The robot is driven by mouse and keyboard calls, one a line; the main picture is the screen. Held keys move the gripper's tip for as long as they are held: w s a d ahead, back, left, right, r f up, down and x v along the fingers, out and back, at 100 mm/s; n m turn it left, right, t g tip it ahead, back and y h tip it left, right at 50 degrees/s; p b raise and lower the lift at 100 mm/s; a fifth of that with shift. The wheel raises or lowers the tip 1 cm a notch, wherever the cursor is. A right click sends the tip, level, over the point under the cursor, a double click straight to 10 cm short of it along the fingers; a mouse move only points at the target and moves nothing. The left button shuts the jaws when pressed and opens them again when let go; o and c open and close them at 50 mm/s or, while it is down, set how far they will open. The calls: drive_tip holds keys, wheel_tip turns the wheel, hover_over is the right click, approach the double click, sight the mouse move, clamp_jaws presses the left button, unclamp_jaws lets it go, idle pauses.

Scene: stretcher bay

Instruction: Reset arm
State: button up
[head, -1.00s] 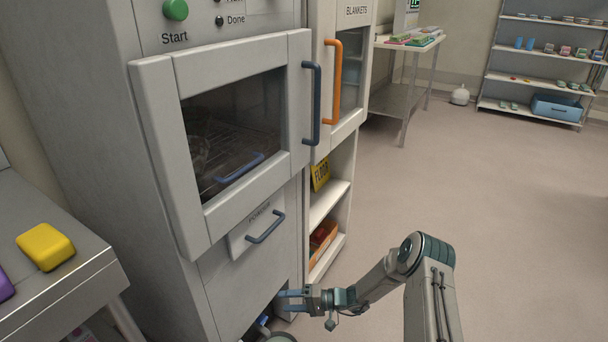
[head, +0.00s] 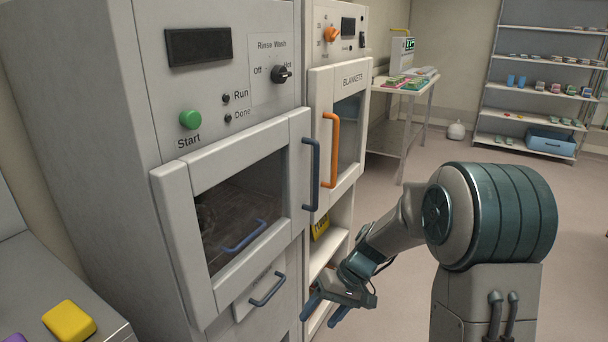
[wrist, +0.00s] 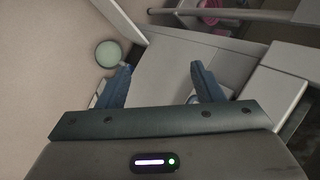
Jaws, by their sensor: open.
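My gripper (head: 326,308) is at the lower middle of the head view, in front of the lower part of the cabinets. Its two blue fingers are spread apart with nothing between them. In the wrist view my gripper (wrist: 160,85) also shows open and empty, with grey surfaces and the floor beyond it. The arm rises from the lower right of the head view, bent at a large teal-banded joint.
A washer with a closed windowed door (head: 240,210) and a green Start button (head: 190,119) stands at left. Beside it is the BLANKETS cabinet (head: 351,78) with an orange handle. A yellow block (head: 69,320) lies on a counter. Open floor (head: 400,200) extends behind the arm.

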drive_tip(key=s+d+r+m+t+h+p, duration=0.1)
drive_tip(key=s+d+r+t+h+p, duration=0.1)
drive_tip(key=s+r, duration=0.6)
drive_tip(key=s+d+r+m+t+h+p, duration=0.1)
drive_tip(key=s+d+r+t+h+p, duration=0.2)
drive_tip(key=s+d+r+p, duration=0.4)
wheel_tip(320, 180, up, 7)
drive_tip(key=shift+s+d+f+m+h, duration=0.1)
drive_tip(key=shift+s+d+m+h, duration=0.4)
drive_tip(key=shift+d, duration=0.45)
